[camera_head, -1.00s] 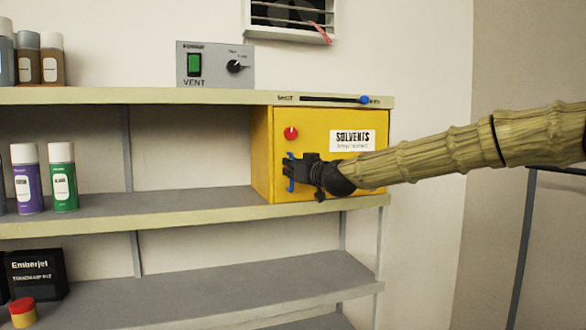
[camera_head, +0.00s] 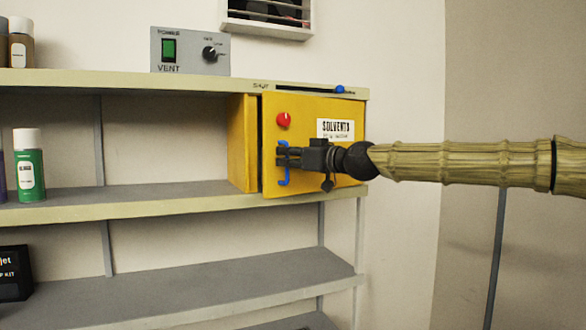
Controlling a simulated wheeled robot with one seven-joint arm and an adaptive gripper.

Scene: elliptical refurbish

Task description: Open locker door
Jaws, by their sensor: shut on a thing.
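The yellow locker (camera_head: 243,143) stands on the right end of the middle shelf. Its door (camera_head: 310,185), with a white SOLVENTS label (camera_head: 335,128) and a red knob (camera_head: 284,120), stands slightly ajar, with a dark gap along its left edge. The blue handle (camera_head: 284,178) is upright near the door's left edge. My gripper (camera_head: 283,156) is shut on the handle and hides its middle part. My arm comes in from the right and covers the lower right of the door.
A blue slider (camera_head: 340,89) sits at the right of its slot on the top shelf edge. A VENT box (camera_head: 190,50) stands above. A green spray can (camera_head: 29,165) is at the left of the middle shelf. Shelf room left of the locker is clear.

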